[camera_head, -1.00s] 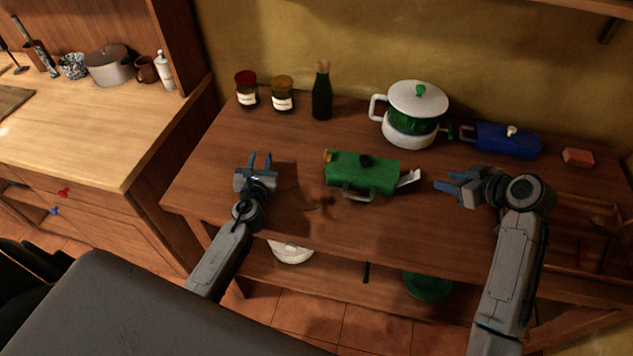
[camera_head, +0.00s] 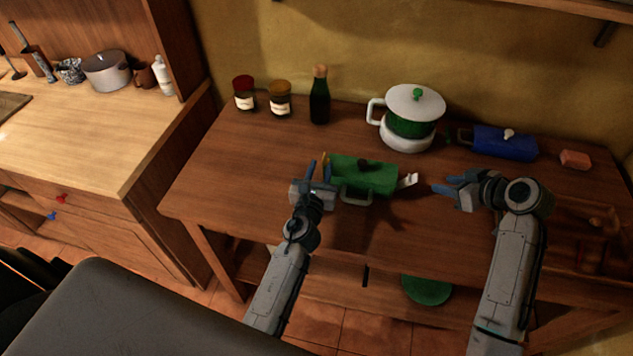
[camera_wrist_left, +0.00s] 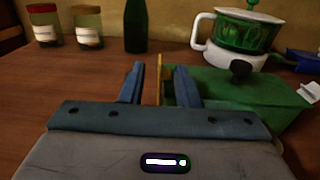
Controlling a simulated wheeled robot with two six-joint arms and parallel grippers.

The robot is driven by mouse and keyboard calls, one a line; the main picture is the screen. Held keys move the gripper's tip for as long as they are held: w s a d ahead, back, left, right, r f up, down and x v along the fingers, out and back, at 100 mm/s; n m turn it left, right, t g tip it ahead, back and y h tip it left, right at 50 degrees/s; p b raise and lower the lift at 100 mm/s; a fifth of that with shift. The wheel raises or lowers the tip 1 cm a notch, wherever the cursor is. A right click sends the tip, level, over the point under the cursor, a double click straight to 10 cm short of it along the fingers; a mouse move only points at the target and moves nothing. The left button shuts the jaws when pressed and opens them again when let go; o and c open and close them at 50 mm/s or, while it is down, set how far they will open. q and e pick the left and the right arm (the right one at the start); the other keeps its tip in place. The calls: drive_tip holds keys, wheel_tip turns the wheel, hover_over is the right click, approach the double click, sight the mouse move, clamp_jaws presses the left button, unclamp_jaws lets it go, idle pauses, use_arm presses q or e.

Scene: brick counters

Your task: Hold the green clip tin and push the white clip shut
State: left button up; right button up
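The green clip tin (camera_head: 374,175) lies on the wooden table, with a dark knob on its lid and a grey handle at its front. The white clip (camera_head: 408,180) sticks out at its right end, tilted up. My left gripper (camera_head: 319,171) is at the tin's left end. In the left wrist view its two fingers (camera_wrist_left: 157,85) stand apart on either side of a thin yellow tab (camera_wrist_left: 160,78) beside the tin (camera_wrist_left: 240,100); whether they touch the tab I cannot tell. My right gripper (camera_head: 447,184) is open and empty, to the right of the white clip.
Behind the tin stand two jars (camera_head: 280,99), a dark green bottle (camera_head: 320,98) and a white and green pot (camera_head: 413,115). A blue tin (camera_head: 504,142) and a pinkish block (camera_head: 575,159) are at the back right. The table front is clear.

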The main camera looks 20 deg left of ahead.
sight(404, 181)
use_arm(q)
drive_tip(key=shift+w+a, duration=0.2)
drive_tip(key=shift+w, duration=1.15)
drive_tip(key=shift+w+a, duration=0.2)
drive_tip(key=shift+w, duration=1.1)
clamp_jaws()
use_arm(e)
drive_tip(key=c, duration=0.3)
drive_tip(key=shift+w+a, duration=0.15)
drive_tip(key=shift+w, duration=0.15)
drive_tip(key=c, duration=0.4)
drive_tip(key=w+a+g+h, duration=0.1)
drive_tip(key=w+a+m+g+h, duration=0.1)
drive_tip(key=w, duration=0.1)
drive_tip(key=shift+w+f+h, duration=0.1)
drive_tip(key=shift+w+h, duration=0.1)
drive_tip(key=shift+h, duration=0.2)
clamp_jaws()
drive_tip(key=w+a+r+m+g+h, duration=0.2)
drive_tip(key=a+r+g+h, duration=0.1)
drive_tip(key=h, duration=0.1)
drive_tip(key=shift+f, duration=4.05)
